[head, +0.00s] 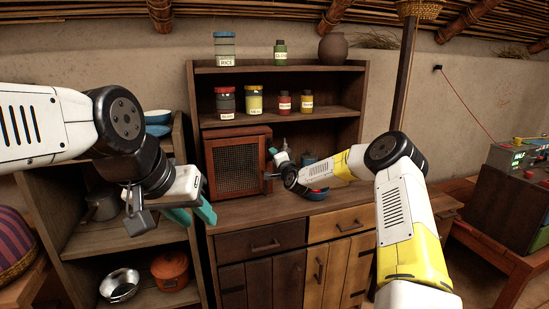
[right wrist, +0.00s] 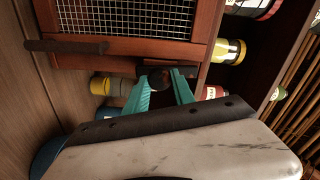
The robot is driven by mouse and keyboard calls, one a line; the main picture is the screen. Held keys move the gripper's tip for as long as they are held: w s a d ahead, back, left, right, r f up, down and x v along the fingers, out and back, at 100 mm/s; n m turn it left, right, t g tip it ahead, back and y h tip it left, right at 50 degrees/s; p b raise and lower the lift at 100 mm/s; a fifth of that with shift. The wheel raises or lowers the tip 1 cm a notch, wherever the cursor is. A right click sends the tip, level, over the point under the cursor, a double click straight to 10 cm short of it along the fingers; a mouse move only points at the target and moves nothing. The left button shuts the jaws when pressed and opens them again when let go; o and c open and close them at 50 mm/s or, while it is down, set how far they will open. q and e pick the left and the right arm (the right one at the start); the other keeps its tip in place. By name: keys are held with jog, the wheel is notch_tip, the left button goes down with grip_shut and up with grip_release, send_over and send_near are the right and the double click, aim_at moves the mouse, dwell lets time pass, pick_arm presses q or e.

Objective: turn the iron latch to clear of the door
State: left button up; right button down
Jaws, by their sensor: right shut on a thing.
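The small cabinet's red-brown wooden door (head: 210,164) has a wire mesh panel and is shut; it also shows at the top of the right wrist view (right wrist: 130,15). The dark iron latch (right wrist: 160,76) is at the door's edge, between my right gripper's teal fingertips. My right gripper (right wrist: 160,85) is shut on the latch. In the head view its fingers are largely hidden beside the cabinet's right side. My left gripper (head: 172,207) is empty, with its teal fingers apart, in front of the left shelf and away from the door.
The cabinet stands on a wooden sideboard (head: 262,247) with drawers. Jars, such as the yellow-lidded one (head: 254,101), line the shelves above. A metal bowl (head: 120,285) and an orange pot (head: 170,271) are low on the left shelf.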

jog(key=shift+f+m, duration=0.1)
jog(key=shift+m, duration=0.5)
jog(key=c, duration=1.1)
grip_release()
jog(key=shift+o, duration=0.2)
jog(key=shift+s+d, duration=0.1)
jog(key=v, duration=0.7)
jog(key=shift+s, duration=0.25)
